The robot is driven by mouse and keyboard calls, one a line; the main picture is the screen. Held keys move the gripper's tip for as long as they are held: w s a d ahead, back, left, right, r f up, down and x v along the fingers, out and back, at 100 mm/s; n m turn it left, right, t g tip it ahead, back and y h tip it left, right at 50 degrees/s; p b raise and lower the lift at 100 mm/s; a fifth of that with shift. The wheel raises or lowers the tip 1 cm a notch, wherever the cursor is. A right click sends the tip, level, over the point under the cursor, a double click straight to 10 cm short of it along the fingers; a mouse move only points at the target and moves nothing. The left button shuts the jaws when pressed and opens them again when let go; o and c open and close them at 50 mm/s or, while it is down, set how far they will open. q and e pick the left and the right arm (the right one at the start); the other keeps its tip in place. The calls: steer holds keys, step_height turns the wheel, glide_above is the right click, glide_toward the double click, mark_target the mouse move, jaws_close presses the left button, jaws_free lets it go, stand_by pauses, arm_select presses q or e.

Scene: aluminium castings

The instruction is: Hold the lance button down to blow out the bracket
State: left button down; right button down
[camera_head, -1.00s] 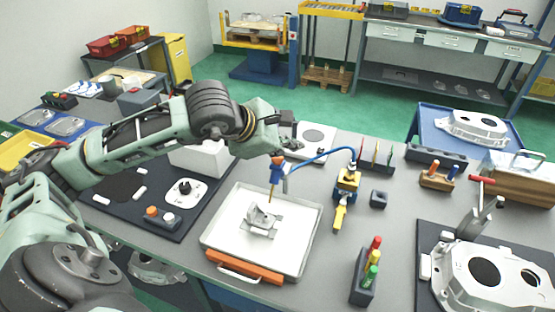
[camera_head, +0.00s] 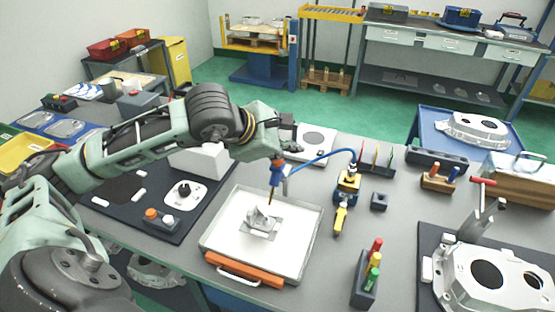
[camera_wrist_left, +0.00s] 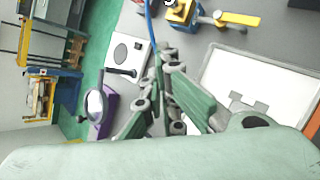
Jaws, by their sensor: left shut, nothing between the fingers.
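My left gripper (camera_head: 284,153) is shut and empty, at the top end of the lance (camera_head: 276,174). The lance is blue with an orange part near its top and a thin nozzle pointing down. I cannot tell whether the fingers touch its button, which the gripper hides. The grey bracket (camera_head: 262,217) sits in the white tray (camera_head: 222,241), just below the nozzle. In the left wrist view my left gripper (camera_wrist_left: 163,62) covers the lance; only the blue hose shows beside it. My right gripper is not in view.
The blue hose (camera_head: 320,157) arches from the lance to a yellow and blue regulator (camera_head: 347,183). A dark board (camera_head: 140,212) with knobs lies left of the tray. A block with coloured pegs (camera_head: 364,285) and a large casting (camera_head: 500,272) stand to the right.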

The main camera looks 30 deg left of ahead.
arm_select(q)
steer(key=shift+f+b, duration=0.35)
steer(key=shift+b, duration=0.05)
stand_by(0.4)
stand_by(0.9)
steer(key=shift+r, duration=0.1)
stand_by(0.6)
steer(key=shift+r+p, duration=0.5)
steer(key=shift+r, duration=0.45)
steer(key=shift+r, duration=0.1)
step_height(320, 180, up, 5)
steer(key=p, duration=0.3)
stand_by(0.3)
